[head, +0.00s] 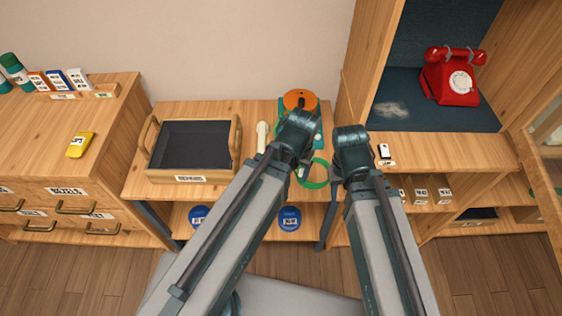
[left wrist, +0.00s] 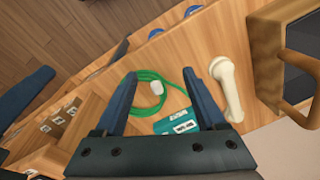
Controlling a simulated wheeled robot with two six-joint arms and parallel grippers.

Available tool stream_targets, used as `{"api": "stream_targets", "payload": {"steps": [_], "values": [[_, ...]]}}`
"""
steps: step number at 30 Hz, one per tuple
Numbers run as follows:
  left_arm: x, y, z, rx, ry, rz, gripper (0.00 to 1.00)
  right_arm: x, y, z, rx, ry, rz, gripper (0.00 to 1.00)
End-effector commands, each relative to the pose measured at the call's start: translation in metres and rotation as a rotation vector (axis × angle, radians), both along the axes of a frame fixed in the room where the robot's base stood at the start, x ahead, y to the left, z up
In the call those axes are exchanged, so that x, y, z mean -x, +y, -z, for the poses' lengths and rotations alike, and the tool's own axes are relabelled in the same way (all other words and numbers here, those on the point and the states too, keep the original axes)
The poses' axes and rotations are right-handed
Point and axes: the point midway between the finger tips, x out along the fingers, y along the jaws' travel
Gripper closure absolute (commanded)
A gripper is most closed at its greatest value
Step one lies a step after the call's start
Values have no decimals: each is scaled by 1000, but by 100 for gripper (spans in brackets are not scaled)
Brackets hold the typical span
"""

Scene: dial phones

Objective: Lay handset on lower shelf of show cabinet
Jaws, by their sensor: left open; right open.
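A cream handset (head: 262,136) lies on the wooden counter, between the tray and a teal item. It also shows in the left wrist view (left wrist: 230,88), just right of my gripper's right finger. The show cabinet (head: 365,50) stands at the right, with a dark blue interior. A red dial phone (head: 452,82), its own handset on top, sits on its blue shelf (head: 420,118). My left gripper (left wrist: 160,76) is open and empty above the counter, beside the cream handset. My right gripper (head: 350,140) is in front of the cabinet's left edge; its fingers are mostly hidden.
A wooden tray (head: 191,178) with a dark lining stands left of the handset. A green cord (head: 318,180) and a teal labelled item (left wrist: 182,122) lie below my left gripper. An orange disc (head: 300,98) is behind it. An open glazed door (head: 538,165) stands at the far right.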

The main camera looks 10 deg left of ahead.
Motion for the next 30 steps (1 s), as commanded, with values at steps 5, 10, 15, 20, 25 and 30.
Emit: {"api": "stream_targets", "payload": {"steps": [5, 10, 15, 20, 25, 30], "values": [[-69, 63, -17, 49, -177, -223, 28, 0, 0, -12, 0, 0, 0, 58], [-106, 113, -28, 74, -301, -366, 28, 0, 0, -16, 0, 0, 0, 58], [-117, 131, -33, 82, -348, -415, 28, 0, 0, -17, 0, 0, 0, 58], [-118, 131, -30, 82, -350, -416, 28, 0, 0, -14, 0, 0, 0, 58], [-122, 132, -17, 82, -349, -415, 28, 0, 0, -2, 0, 0, 0, 58], [-130, 134, 5, 81, -348, -414, 28, 0, 0, 21, 0, 0, 0, 58]]}}
